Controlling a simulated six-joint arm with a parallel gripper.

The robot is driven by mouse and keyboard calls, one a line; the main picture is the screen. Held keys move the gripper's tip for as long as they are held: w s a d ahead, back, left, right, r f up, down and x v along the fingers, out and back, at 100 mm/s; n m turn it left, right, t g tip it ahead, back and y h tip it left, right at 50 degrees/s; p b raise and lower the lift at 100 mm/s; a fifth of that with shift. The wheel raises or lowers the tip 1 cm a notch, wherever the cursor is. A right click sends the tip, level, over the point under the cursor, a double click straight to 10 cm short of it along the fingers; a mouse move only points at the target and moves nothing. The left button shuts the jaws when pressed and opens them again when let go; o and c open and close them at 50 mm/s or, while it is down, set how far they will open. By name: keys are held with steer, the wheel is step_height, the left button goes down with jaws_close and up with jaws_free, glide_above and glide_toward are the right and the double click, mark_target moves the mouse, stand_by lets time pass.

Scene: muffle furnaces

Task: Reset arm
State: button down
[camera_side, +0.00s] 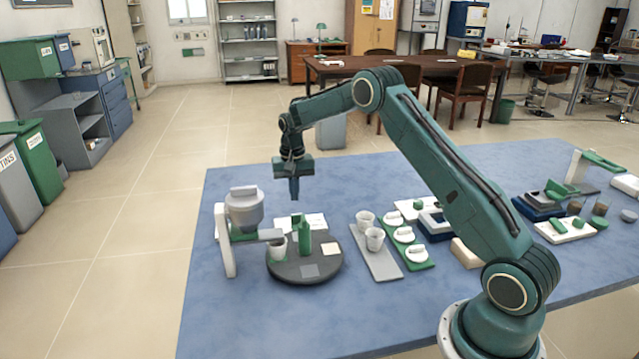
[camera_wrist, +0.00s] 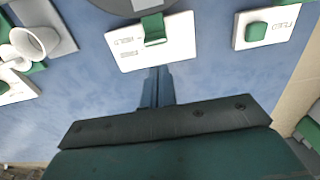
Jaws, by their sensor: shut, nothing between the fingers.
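My gripper (camera_side: 294,188) hangs down from my green arm over the blue table (camera_side: 340,183), above its far left part. Its fingers are together with nothing between them, clear of the objects below. In the wrist view my gripper (camera_wrist: 157,88) points at bare blue tabletop. Beyond the fingertips lies a white plate with a green block (camera_wrist: 154,30) and printed marks.
A grey dispenser (camera_side: 244,210) on a white stand and a dark round turntable (camera_side: 290,272) with a green bottle (camera_side: 304,240) and a cup (camera_side: 279,247) stand near my gripper. White cups (camera_side: 375,239) sit on a grey tray (camera_side: 386,274). Dark balances (camera_side: 540,208) stand farther right.

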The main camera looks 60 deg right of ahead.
steer(key=s+a+r+n+t, duration=0.1)
steer(key=s+a+r+n, duration=0.1)
steer(key=s+a+r, duration=0.7)
steer(key=s+a+r+n+t, duration=0.2)
steer(key=s+a+r, duration=0.25)
steer(key=r, duration=0.85)
steer(key=s+a+n+t, duration=0.1)
steer(key=s+a+n, duration=0.1)
steer(key=s, duration=1)
steer(key=s+a+n+t, duration=0.1)
steer(key=s+a+n, duration=0.2)
steer(key=s, duration=0.9)
steer(key=shift+s+a+t, duration=0.15)
steer(key=shift+a+t, duration=0.15)
steer(key=shift+a, duration=0.55)
